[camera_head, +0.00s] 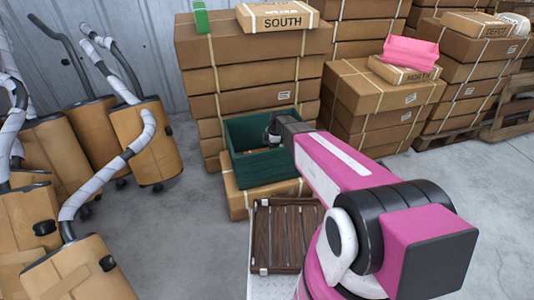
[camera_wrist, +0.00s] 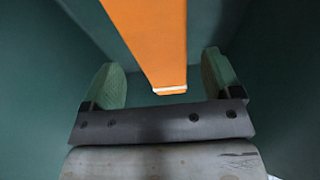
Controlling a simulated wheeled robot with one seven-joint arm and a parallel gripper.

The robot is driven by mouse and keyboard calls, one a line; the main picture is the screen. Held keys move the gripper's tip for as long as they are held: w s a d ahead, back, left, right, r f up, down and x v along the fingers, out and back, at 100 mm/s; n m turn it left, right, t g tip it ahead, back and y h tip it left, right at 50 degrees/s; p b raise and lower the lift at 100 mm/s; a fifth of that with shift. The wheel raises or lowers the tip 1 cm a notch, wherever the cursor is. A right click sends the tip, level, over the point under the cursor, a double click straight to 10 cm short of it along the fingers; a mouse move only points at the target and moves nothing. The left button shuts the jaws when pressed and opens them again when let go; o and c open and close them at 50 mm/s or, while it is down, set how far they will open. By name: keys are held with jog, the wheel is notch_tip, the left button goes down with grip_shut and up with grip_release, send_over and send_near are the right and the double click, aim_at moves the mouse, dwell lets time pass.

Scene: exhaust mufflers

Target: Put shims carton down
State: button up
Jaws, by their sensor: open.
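A long orange carton (camera_wrist: 150,35), likely the shims carton, runs up the middle of the wrist view, with a pale strip at its near end. My gripper (camera_wrist: 163,82) is open, with one finger on each side of the carton's near end. A gap shows between the carton and each finger. Green walls of the bin (camera_wrist: 40,60) surround both. In the head view my arm reaches into the dark green bin (camera_head: 268,173), and its wall and my arm hide the carton and fingertips.
The bin stands on a low brown box (camera_head: 238,199) before a carton stack (camera_head: 200,45). A brown slatted crate (camera_head: 285,235) lies nearer. Mufflers (camera_head: 150,140) with wrapped pipes crowd the left. Floor (camera_head: 475,190) at right is clear.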

jog(key=v, duration=0.6)
jog(key=shift+d+r, duration=0.1)
jog(key=shift+r, duration=0.3)
